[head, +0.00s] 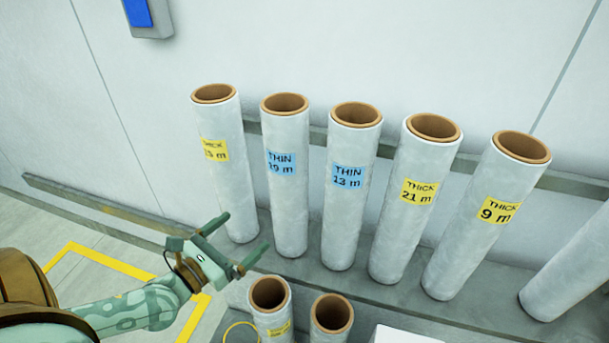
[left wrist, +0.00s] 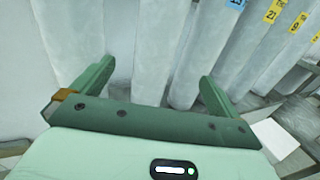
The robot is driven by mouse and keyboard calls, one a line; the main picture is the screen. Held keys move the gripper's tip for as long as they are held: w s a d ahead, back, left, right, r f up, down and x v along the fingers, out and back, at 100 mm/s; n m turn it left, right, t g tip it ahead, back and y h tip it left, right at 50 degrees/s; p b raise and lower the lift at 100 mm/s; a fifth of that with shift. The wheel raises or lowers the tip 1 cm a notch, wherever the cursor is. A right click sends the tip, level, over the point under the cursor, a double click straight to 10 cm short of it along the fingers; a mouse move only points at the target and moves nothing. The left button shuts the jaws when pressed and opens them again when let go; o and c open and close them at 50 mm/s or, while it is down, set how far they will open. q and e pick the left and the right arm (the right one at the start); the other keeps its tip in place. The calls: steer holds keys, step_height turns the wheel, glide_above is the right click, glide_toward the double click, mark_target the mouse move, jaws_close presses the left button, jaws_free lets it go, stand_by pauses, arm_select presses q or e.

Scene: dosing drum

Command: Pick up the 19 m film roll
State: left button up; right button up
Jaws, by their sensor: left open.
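The 19 m film roll (head: 288,205) is a pale upright tube with a brown core and a blue "THIN 19 m" label. It stands second from the left in a row against the wall. My left gripper (head: 247,230) is open and empty, low in front of the row, near the bases of the leftmost roll and the 19 m roll. In the left wrist view, a pale roll (left wrist: 157,55) shows between the open fingers (left wrist: 155,78); it appears to be the 19 m roll, but its label is out of view. My right gripper is not in view.
Beside it stand a yellow-labelled roll (head: 222,185), the 13 m roll (head: 347,215), the 21 m roll (head: 410,225) and the 9 m roll (head: 475,240). Two more rolls (head: 270,298) (head: 331,316) stand in front. A rail (head: 110,208) runs along the wall.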

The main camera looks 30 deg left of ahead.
mark_target(277, 202)
arm_select(q)
steer(key=w, duration=0.4)
steer(key=w+d, duration=0.1)
steer(key=w, duration=0.6)
steer(key=shift+w+d+r, duration=0.1)
steer(key=shift+w+d, duration=0.1)
steer(key=shift+w, duration=0.15)
steer(key=w+b, duration=0.1)
steer(key=w, duration=0.4)
steer(key=shift+w+d, duration=0.15)
steer(key=shift+w, duration=0.05)
steer(key=c, duration=1.5)
steer(key=shift+r, duration=0.2)
steer(key=shift+c, duration=0.3)
